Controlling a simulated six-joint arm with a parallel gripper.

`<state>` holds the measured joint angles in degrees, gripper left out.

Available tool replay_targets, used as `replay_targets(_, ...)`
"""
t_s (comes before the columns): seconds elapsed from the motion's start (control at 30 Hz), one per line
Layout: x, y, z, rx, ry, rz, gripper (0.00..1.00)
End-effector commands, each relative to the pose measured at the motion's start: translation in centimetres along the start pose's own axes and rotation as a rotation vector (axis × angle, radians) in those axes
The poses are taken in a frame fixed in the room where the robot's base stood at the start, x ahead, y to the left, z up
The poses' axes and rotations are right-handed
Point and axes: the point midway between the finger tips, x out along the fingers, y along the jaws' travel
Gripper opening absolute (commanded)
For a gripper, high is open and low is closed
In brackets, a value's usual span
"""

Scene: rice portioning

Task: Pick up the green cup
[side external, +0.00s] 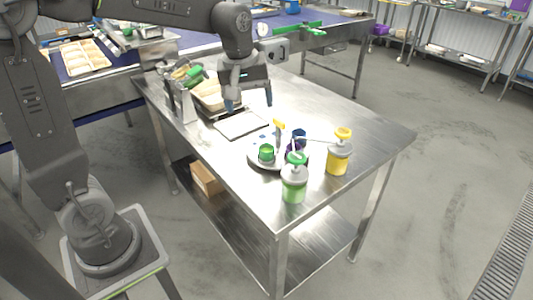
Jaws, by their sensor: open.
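The green cup (266,153) is small and stands upright on a round tray (264,166) on the steel table. A dark blue cup (299,138) stands to its right at the back of the tray, partly hidden by other items. My gripper (250,106) points down above the table, behind and a little left of the green cup. Its two dark fingers are apart with nothing visible between them. It is clear of the green cup.
A green-topped bottle (293,182) stands close in front of the tray, and a yellow-topped bottle (338,155) stands to its right. A flat scale plate (240,124) lies below my gripper. A metal stand (183,100) is at the left. The table's right side (375,125) is clear.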

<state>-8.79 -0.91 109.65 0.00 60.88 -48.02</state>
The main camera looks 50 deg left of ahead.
Motion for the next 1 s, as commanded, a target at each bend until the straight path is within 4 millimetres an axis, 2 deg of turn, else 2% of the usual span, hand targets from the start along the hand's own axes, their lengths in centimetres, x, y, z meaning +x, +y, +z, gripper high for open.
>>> replay_targets(0.03, 1.4, 0.8, -1.6, -0.093, -0.022, -0.031, 0.79)
replay_targets(0.2, 5.3, 2.5, -5.8, -0.378, -0.062, -0.109, 0.79)
replay_targets(0.37, 7.7, 3.1, -7.9, -0.534, -0.076, -0.154, 0.79)
replay_targets(0.57, 9.7, 3.1, -8.2, -0.582, -0.081, -0.17, 0.79)
replay_targets(0.8, 14.2, 2.4, -7.5, -0.579, -0.082, -0.171, 0.79)
replay_targets(1.0, 16.5, 2.1, -7.3, -0.578, -0.08, -0.167, 0.79)
